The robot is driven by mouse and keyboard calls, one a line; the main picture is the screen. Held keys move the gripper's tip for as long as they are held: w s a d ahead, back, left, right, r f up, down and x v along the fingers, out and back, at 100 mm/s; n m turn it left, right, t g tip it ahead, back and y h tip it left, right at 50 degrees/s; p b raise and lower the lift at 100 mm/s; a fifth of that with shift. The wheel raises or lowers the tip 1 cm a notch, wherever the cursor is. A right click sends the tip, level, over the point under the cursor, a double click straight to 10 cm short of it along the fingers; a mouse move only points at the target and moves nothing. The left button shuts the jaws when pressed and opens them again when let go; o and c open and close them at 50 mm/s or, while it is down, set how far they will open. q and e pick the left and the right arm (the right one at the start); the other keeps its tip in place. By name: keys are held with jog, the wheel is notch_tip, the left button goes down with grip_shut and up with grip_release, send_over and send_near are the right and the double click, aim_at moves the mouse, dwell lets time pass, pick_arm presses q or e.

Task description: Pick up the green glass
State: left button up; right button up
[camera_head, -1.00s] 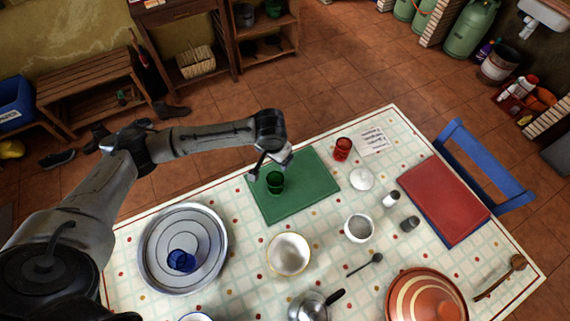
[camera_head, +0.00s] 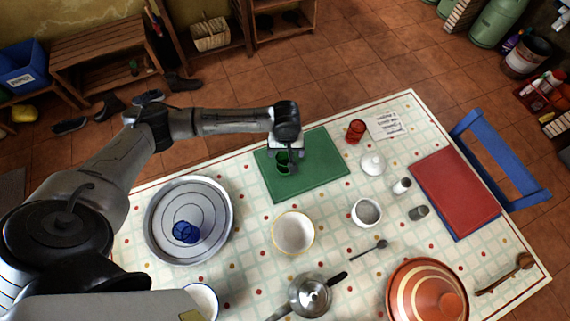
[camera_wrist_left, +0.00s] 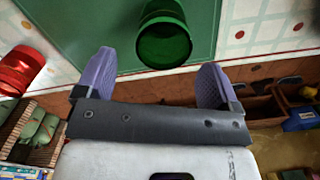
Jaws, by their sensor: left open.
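The green glass (camera_head: 282,166) stands on the green mat (camera_head: 319,171) and is partly hidden by my left gripper in the head view. In the left wrist view the green glass (camera_wrist_left: 164,38) shows its open rim, just beyond the two purple fingers and roughly midway between their lines. My left gripper (camera_head: 285,156) is over the mat at the glass; it also shows in the left wrist view (camera_wrist_left: 155,76), open with nothing between the fingers. My right gripper is not in view.
A red glass (camera_head: 356,131) and a white lidded pot (camera_head: 372,163) stand right of the mat. A metal tray (camera_head: 154,236) with a blue glass (camera_head: 186,232) is at left. A white bowl (camera_head: 293,233) and white cup (camera_head: 367,211) stand nearer.

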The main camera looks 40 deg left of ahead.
aim_at(285, 159)
pick_arm(q)
notch_tip(285, 159, down, 6)
jog(key=shift+s+a+r+b, duration=0.15)
jog(key=shift+r+b, duration=0.05)
jog(key=shift+b, duration=0.5)
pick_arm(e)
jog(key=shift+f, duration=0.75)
pick_arm(q)
jog(key=shift+f, duration=0.6)
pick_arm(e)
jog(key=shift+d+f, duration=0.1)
pick_arm(q)
jog(key=shift+c, duration=0.4)
jog(key=c, duration=0.9)
jog(key=shift+c, duration=0.5)
jog(key=shift+r, duration=0.1)
